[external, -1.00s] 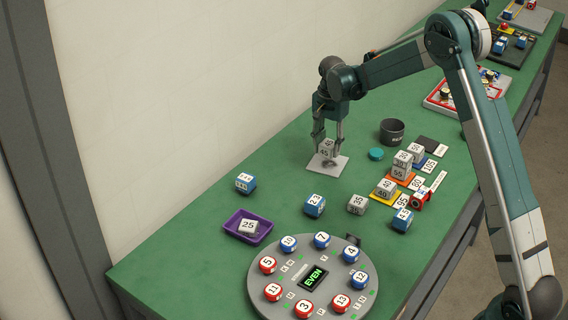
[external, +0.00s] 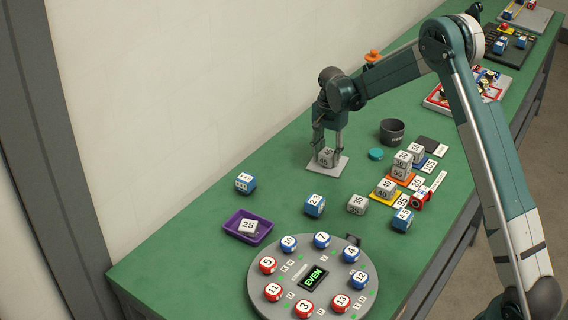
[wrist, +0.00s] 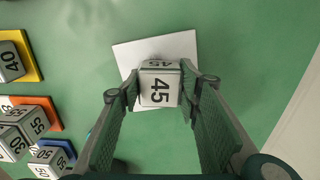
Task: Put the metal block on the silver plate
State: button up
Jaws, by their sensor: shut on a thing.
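The metal block (external: 326,158) is a grey cube marked 45. It sits on or just over the silver plate (external: 338,167), a thin pale square on the green table; I cannot tell whether it touches. My gripper (external: 327,146) points down from above with its fingers on either side of the block. In the wrist view the block (wrist: 160,88) is between the two fingertips of my gripper (wrist: 161,90), and the plate (wrist: 183,46) shows beyond and beside it.
A dark cup (external: 392,131) and a teal disc (external: 376,154) stand right of the plate. Grey blocks on coloured plates (external: 385,190) are further right. A purple tray (external: 240,237) holds a block marked 25. A round dial board (external: 312,278) is in front.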

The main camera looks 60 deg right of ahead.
aim_at(328, 152)
jog(key=shift+f, duration=0.15)
jog(key=o, duration=1.1)
jog(key=shift+r, duration=0.2)
notch_tip(328, 152, up, 12)
jog(key=shift+r+p, duration=0.1)
jog(key=shift+p, duration=0.4)
